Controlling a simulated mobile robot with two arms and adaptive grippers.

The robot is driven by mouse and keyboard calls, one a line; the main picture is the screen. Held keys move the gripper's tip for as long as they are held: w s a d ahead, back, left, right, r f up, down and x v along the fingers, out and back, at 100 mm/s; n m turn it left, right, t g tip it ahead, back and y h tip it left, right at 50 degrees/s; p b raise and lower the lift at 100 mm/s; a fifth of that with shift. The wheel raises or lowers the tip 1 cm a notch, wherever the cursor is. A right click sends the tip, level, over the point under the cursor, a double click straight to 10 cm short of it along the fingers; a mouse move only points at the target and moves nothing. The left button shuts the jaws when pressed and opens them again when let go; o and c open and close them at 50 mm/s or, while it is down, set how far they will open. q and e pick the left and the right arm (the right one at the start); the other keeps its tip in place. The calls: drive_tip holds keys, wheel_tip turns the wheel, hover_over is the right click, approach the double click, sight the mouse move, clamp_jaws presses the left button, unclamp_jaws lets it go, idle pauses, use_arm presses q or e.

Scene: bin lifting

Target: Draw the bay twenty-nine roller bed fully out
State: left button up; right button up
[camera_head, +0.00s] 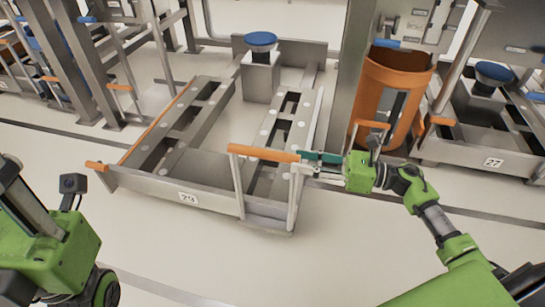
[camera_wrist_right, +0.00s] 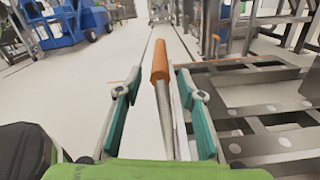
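The bay 29 roller bed (camera_head: 188,197) is a grey metal frame on the floor, with its number plate facing the front. An orange grip (camera_head: 263,153) stands at its front right corner, and another orange grip (camera_head: 97,165) is at the front left. My right gripper (camera_head: 308,156) is at the right end of the front right grip. In the right wrist view its teal fingers (camera_wrist_right: 160,97) are apart, with a grey rod and orange-ended grip (camera_wrist_right: 160,62) between them. My left gripper (camera_head: 62,250) is partly seen at lower left; its fingers are unclear.
A blue-topped post (camera_head: 261,40) stands at the back of the bed. An orange bin (camera_head: 390,95) stands behind my right gripper, beside a grey upright. Bay 27 (camera_head: 493,162) lies to the right. The floor in front is clear.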

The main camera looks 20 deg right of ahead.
sight(273, 156)
drive_tip(key=b+x, duration=0.1)
drive_tip(key=x, duration=0.7)
drive_tip(key=shift+w+a, duration=0.15)
drive_tip(key=shift+w, duration=0.05)
clamp_jaws()
